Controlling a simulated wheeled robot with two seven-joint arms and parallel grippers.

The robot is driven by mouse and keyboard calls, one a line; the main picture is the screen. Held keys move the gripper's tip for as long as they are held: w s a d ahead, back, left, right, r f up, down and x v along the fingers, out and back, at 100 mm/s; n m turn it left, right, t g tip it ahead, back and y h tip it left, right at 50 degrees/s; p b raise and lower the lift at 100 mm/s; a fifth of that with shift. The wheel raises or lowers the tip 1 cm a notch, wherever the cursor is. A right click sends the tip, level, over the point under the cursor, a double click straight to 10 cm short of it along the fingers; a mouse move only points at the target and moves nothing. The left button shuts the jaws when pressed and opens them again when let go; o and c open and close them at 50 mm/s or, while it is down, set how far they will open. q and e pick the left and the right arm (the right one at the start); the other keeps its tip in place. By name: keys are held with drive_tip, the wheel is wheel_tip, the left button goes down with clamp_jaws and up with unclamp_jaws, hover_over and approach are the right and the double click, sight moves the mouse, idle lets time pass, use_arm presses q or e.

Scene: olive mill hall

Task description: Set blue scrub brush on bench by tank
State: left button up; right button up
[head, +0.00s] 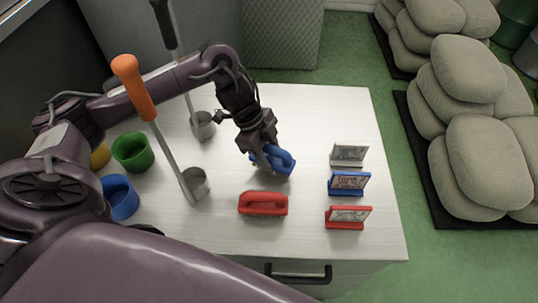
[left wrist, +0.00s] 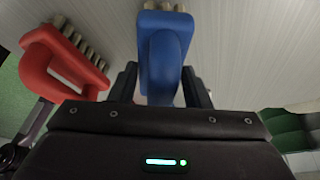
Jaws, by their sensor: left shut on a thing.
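The blue scrub brush (head: 281,163) is at the middle of the white bench top (head: 300,110). My left gripper (head: 266,157) is shut on its handle. In the left wrist view the blue brush (left wrist: 165,50) sits between the two dark fingers, with its pale bristle tufts at the top edge. I cannot tell whether the bristles touch the bench. A red scrub brush (head: 263,204) lies on the bench just in front, and it also shows in the left wrist view (left wrist: 58,65). My right gripper is not in view.
Grey, blue and red sign holders (head: 348,155) (head: 348,184) (head: 348,217) stand at right. Two ladles, one orange-handled (head: 134,86), and green (head: 133,152), blue (head: 119,197) and yellow cups stand at left. Stacked sacks (head: 470,110) lie beyond the bench.

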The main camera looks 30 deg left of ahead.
use_arm(q)
drive_tip(key=shift+f, duration=0.85)
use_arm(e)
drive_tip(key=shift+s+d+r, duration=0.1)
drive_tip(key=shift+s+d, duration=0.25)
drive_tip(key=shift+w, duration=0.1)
use_arm(q)
drive_tip(key=o, duration=1)
drive_tip(key=shift+o, duration=0.2)
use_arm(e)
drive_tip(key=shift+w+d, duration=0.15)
use_arm(q)
drive_tip(key=v, duration=1)
drive_tip(key=shift+r+p, duration=0.3)
drive_tip(key=shift+p, duration=0.1)
drive_tip(key=shift+a+r, duration=0.25)
drive_tip(key=shift+r, duration=0.45)
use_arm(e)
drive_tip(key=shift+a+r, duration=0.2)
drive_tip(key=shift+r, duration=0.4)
